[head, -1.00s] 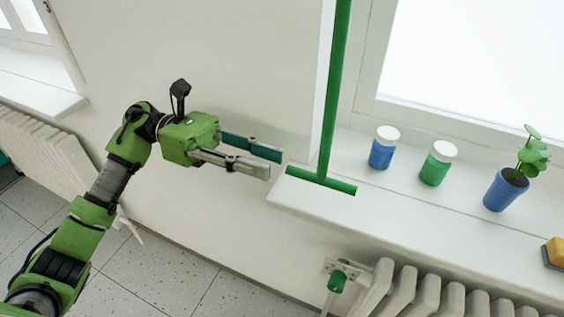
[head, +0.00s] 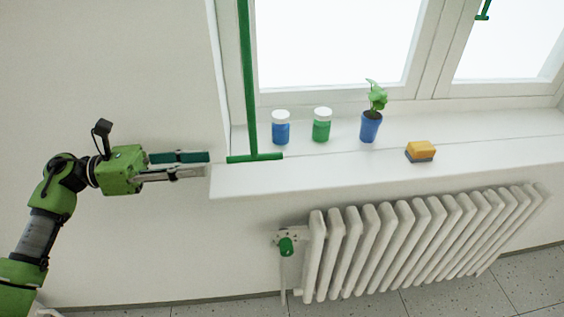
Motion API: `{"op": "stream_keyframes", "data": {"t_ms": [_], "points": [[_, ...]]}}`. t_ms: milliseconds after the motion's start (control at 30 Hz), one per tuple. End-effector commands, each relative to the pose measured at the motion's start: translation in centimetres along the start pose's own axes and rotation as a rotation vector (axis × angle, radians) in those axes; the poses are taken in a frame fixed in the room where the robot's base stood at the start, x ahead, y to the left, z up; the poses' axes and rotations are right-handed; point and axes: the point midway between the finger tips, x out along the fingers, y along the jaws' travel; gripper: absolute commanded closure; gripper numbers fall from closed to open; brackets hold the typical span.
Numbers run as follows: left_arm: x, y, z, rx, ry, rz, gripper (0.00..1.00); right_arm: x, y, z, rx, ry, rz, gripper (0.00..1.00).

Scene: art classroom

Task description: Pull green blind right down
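A green vertical rod (head: 249,80) hangs at the left side of the window. It ends in a green crossbar (head: 255,158) low in front of the windowsill. My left gripper (head: 208,164) is to the left of the crossbar, at about its height in the picture. The upper end of the rod is out of view, and no blind cloth shows. My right gripper is not in view.
On the white windowsill (head: 300,178) stand a blue jar (head: 281,132), a green jar (head: 321,130), a potted plant (head: 371,126) and a yellow sponge (head: 421,149). A white radiator (head: 400,240) is below. A small green T-shaped piece (head: 483,16) shows at upper right.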

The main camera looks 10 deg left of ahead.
Motion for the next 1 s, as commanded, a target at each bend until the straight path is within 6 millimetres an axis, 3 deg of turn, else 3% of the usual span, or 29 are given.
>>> {"op": "stream_keyframes", "data": {"t_ms": [167, 300, 467, 700, 1000], "points": [[1.9, -0.1, 0.4, 0.0, -0.003, -0.002, 0.72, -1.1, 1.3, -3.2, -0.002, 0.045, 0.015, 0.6], [4.8, -0.2, 0.6, -0.001, -0.005, -0.004, 0.72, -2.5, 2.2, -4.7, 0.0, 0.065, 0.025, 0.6], [8.3, -0.2, 0.6, -0.001, -0.005, -0.003, 0.72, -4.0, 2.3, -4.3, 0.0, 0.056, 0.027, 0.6], [12.3, -0.1, 0.4, -0.002, -0.003, -0.003, 0.72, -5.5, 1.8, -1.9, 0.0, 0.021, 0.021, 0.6], [13.7, 0.0, 0.0, -0.001, -0.001, -0.001, 0.72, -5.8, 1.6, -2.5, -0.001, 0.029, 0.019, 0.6]]}}
